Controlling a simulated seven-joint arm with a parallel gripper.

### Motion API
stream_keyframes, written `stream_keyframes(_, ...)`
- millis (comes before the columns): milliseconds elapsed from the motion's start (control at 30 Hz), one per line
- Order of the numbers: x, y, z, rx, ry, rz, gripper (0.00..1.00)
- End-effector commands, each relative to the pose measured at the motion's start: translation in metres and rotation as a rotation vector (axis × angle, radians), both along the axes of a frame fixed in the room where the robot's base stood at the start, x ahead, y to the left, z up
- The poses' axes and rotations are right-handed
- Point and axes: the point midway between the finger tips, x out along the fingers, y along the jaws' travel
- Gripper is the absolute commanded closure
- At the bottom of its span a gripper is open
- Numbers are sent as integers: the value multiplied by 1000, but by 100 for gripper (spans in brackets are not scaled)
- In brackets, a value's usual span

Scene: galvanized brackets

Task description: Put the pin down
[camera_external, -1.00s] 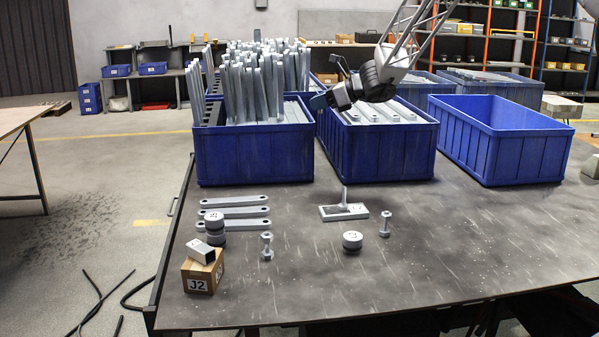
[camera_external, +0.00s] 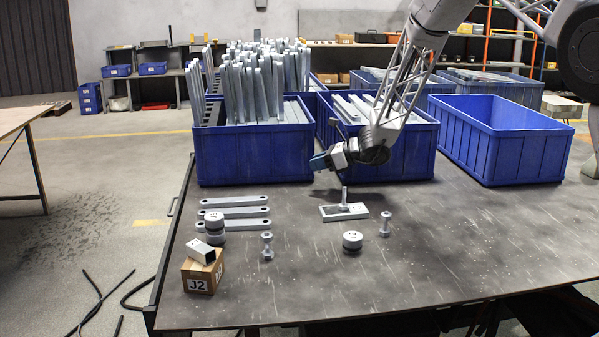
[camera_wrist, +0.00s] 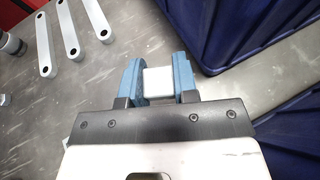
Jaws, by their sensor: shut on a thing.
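My gripper (camera_external: 319,163) is in front of the middle blue bin, above the table. In the wrist view its blue fingers (camera_wrist: 158,80) are shut on the pin (camera_wrist: 158,82), which shows as a pale, square-faced piece between them. Its full length cannot be made out, and it is hard to pick out in the external view. Two small bolt-like pieces (camera_external: 267,246) and (camera_external: 385,223) stand on the table.
Blue bins (camera_external: 253,158), (camera_external: 380,156) and (camera_external: 505,145) line the table's back. Three flat links (camera_external: 234,212), dark-and-grey round stacks (camera_external: 215,228) and (camera_external: 352,242), and a box marked J2 (camera_external: 199,276) stand forward. The table's right front is clear.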

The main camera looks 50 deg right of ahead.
Motion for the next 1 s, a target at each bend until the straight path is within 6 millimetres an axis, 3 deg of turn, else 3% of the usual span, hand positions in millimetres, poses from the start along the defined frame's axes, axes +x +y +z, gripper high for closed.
stream_keyframes(200,0,0,-16,0,0,-1,99)
stream_keyframes(633,0,0,-21,0,0,0,99)
stream_keyframes(1000,0,0,-56,1,0,0,99)
